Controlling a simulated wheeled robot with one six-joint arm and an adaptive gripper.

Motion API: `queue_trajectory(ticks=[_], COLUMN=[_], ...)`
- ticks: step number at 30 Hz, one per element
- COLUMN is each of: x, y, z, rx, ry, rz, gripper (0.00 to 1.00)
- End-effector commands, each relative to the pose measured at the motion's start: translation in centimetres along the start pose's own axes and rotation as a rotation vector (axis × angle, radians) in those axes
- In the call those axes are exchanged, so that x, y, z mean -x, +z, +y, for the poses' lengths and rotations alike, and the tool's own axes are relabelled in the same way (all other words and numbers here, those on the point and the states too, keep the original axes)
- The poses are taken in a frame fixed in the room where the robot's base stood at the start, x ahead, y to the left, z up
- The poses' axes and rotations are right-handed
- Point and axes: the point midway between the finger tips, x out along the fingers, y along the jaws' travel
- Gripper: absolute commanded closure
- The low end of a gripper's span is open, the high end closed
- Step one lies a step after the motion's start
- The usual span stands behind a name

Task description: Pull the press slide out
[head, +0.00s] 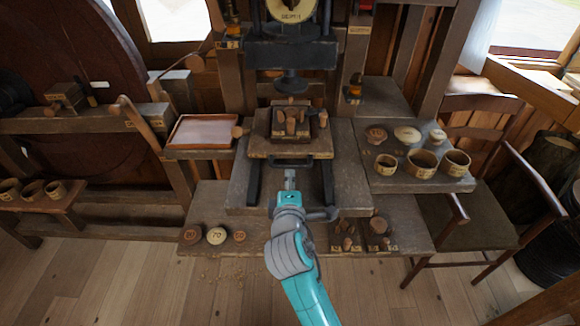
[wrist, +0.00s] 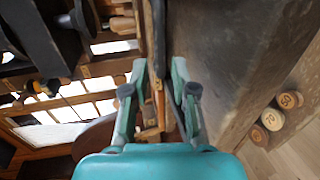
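The press slide (head: 262,146) is a wooden tray-like block on dark rails, below and in front of the press ram (head: 291,82). Several small wooden pieces stand on it. A dark bar handle (head: 292,163) is on its near face. My gripper (head: 290,180) is just in front of the handle, pointing at it; contact cannot be made out. In the wrist view my gripper's two teal fingers (wrist: 158,66) stand apart. A dark narrow bar runs between them, but I cannot tell which part of the press it is.
A shallow tray (head: 203,132) stands left of the press. Cups and spools sit on the right shelf (head: 400,182). Numbered spools (head: 216,235) lie on the low platform at front left, and pegs (head: 378,226) at front right.

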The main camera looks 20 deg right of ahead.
Motion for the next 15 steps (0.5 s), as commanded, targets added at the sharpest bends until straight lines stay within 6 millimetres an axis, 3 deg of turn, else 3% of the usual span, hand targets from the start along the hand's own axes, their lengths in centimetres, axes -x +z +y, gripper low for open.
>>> queue_trajectory(ticks=[6, 15], x=[-4.0, -6.7], y=[0.1, 0.0], z=[0.1, 0.1], rx=[-0.001, -0.002], ry=[0.001, 0.001], rz=[-0.001, 0.0], gripper=[0.73, 0.73])
